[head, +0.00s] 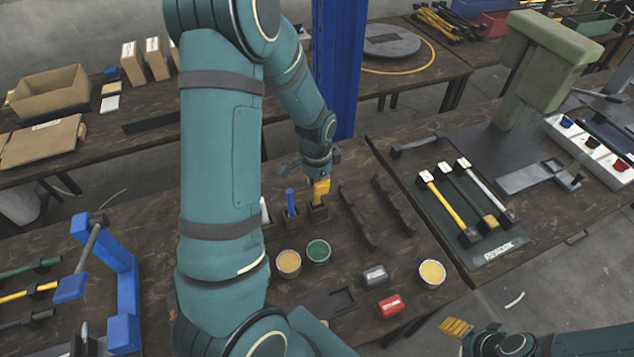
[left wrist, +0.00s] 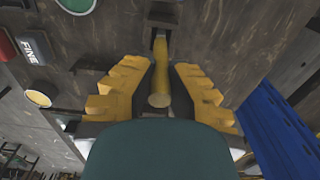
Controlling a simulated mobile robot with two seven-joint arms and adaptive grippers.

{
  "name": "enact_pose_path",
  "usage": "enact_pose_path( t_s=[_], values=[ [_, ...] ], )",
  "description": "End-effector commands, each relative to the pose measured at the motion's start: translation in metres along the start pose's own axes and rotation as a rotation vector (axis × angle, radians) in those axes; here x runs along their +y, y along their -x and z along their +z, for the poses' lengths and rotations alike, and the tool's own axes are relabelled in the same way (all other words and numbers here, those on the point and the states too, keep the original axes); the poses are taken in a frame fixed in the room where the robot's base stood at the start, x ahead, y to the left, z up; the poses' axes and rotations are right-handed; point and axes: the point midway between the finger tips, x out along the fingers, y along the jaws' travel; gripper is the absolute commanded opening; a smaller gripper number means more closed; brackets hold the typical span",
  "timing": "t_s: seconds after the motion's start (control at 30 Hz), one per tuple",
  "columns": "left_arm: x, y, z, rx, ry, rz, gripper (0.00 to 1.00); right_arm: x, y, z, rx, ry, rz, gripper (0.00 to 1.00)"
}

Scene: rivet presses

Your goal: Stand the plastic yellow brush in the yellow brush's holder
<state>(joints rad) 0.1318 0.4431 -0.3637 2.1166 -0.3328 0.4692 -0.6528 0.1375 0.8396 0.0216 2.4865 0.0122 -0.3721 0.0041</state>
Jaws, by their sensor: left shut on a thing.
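My left gripper (head: 320,188) reaches down at the row of brush holders in the middle of the near table. It is shut on the yellow brush, whose handle (left wrist: 161,70) stands between the two yellow fingers in the left wrist view. In the head view the fingers mostly hide the brush. A dark holder (head: 317,213) is directly below the fingers; I cannot tell whether the brush is seated fully in it. My right gripper (head: 457,328) is empty at the lower right, away from the brushes, and its opening is unclear.
A blue brush (head: 291,203) stands in the holder just left. Dark racks (head: 357,217) lie to the right. A blue post (head: 337,70) rises close behind my left gripper.

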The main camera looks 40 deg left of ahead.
Motion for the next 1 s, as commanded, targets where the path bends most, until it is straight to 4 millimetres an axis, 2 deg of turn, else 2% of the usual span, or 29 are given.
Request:
enact_pose_path(
  t_s=[1.0],
  values=[
    [0.000, -0.015, 0.000, 0.000, 0.000, 0.000, 0.00, 0.004, -0.011, 0.002, 0.000, 0.000, 0.000, 0.59]
  ],
)
